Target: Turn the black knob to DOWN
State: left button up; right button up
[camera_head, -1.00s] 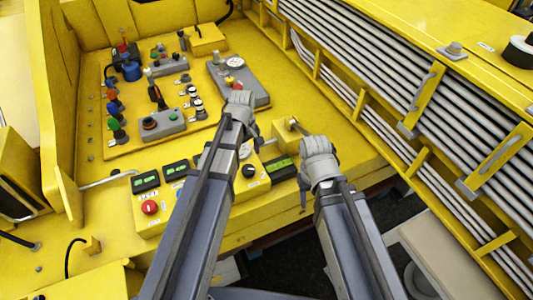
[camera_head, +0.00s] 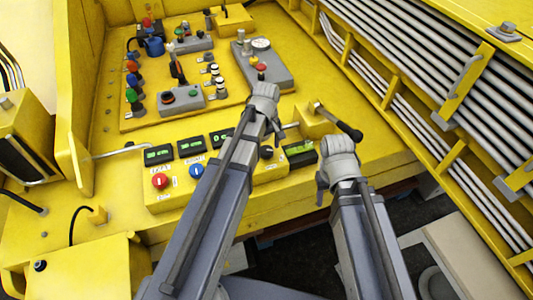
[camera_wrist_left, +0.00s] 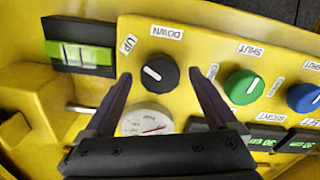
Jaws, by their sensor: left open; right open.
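The black knob (camera_wrist_left: 160,73) is on the yellow panel, near the middle of the left wrist view. Its white mark points up and to the left, toward the UP label (camera_wrist_left: 127,45). The DOWN label (camera_wrist_left: 168,32) is just above the knob. My left gripper (camera_wrist_left: 160,77) is open, with one dark finger on each side of the knob and visible gaps between. In the head view the knob (camera_head: 267,152) shows just right of my left forearm; the fingers of that gripper (camera_head: 276,124) are hard to make out. My right gripper (camera_head: 324,180) is at the panel's right side, its fingers mostly hidden.
A green knob (camera_wrist_left: 243,87) and a blue knob (camera_wrist_left: 303,97) sit right of the black knob in the left wrist view. A round gauge (camera_wrist_left: 146,121) lies below it. A black-handled lever (camera_head: 340,122) stands beside my right gripper.

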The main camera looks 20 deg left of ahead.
pick_arm(q)
jog(key=shift+f, duration=0.2)
jog(key=c, duration=1.4)
